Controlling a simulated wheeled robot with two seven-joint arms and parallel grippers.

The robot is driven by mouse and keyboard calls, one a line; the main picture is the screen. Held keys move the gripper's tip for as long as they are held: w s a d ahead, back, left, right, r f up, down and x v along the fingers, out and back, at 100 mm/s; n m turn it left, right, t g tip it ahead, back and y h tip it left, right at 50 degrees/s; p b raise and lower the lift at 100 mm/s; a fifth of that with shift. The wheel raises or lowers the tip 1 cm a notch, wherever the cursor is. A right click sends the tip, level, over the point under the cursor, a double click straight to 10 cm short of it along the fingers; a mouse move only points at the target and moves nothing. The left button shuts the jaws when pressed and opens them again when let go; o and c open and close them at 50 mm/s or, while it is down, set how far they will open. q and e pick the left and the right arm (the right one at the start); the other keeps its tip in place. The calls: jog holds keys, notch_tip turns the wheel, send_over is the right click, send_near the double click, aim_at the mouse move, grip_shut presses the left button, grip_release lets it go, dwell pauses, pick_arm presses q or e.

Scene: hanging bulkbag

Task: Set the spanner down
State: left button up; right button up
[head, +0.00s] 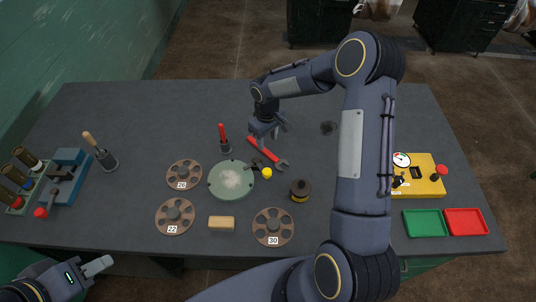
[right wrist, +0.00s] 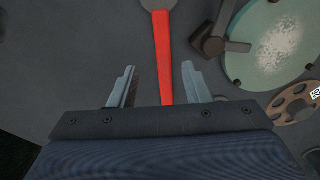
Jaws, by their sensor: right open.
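The spanner (head: 263,149), with a red handle and grey metal head, lies on the dark grey table (head: 130,115), just behind the green round plate. In the right wrist view its red handle (right wrist: 163,52) runs between my right fingers, with a gap on each side. My right gripper (head: 268,137) is open and holds nothing. It is over the handle's far end; its fingers also show in the right wrist view (right wrist: 160,85). My left gripper (head: 98,267) is at the lower left, off the table's front edge and away from the spanner; its jaw opening is unclear.
The green round plate (head: 231,180) and a yellow knob (head: 267,173) are close to the spanner's head. Brown discs (head: 184,174) lie in front. The table's back left is clear.

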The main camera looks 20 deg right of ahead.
aim_at(266, 150)
jog(key=f, duration=0.1)
jog(key=f+b, duration=0.2)
jog(key=f, duration=0.1)
jog(key=shift+a, duration=0.25)
jog(key=shift+f, duration=0.45)
jog(key=shift+r, duration=0.1)
jog(key=shift+c, duration=0.2)
grip_shut()
